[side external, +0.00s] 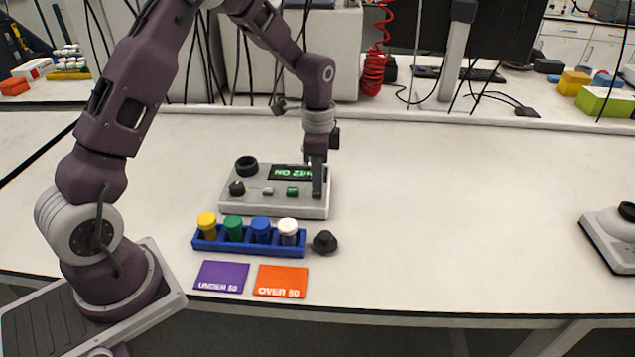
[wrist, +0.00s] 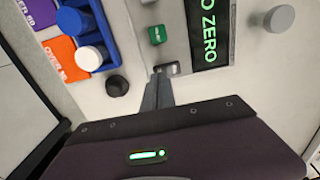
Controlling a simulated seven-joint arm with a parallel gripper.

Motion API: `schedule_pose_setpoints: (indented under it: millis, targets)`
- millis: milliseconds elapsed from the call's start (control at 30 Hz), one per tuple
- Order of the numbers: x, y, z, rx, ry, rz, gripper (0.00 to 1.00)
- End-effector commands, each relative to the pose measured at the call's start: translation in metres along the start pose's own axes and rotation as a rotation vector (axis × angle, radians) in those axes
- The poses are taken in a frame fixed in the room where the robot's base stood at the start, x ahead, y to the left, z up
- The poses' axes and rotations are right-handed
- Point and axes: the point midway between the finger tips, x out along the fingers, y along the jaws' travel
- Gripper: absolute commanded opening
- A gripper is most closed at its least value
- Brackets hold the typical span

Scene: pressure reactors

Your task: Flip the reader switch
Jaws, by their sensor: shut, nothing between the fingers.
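The reader (side external: 232,205) is a light grey box with a dark display (side external: 290,172) lit with green text; in the wrist view the display (wrist: 208,30) reads "O ZERO", partly cut off. A green button (side external: 292,191) is on its front, also in the wrist view (wrist: 157,34). A small pale switch (wrist: 172,68) in a dark slot sits near the reader's edge; my gripper hides it in the side view. My gripper (side external: 317,194) points down over the reader's right front corner. Its fingers (wrist: 160,75) are shut and empty, with the tips right beside the switch. I cannot tell whether they touch it.
A blue rack (side external: 250,247) of capped vials stands in front of the reader. A black cap (side external: 325,242) lies beside it. Purple (side external: 221,277) and orange (side external: 281,281) cards lie near the table edge. The table to the right is clear up to another device (side external: 612,238).

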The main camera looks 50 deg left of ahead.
Motion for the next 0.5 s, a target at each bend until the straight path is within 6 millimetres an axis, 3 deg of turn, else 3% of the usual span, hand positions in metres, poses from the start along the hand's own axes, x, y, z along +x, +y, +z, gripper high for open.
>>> schedule_pose_setpoints:
  millis: [167,500]
  targets:
    - [0.015,0.000,0.000,0.000,0.000,0.000,0.00]
    - [0.017,0.000,0.000,-0.001,0.000,-0.001,0.00]
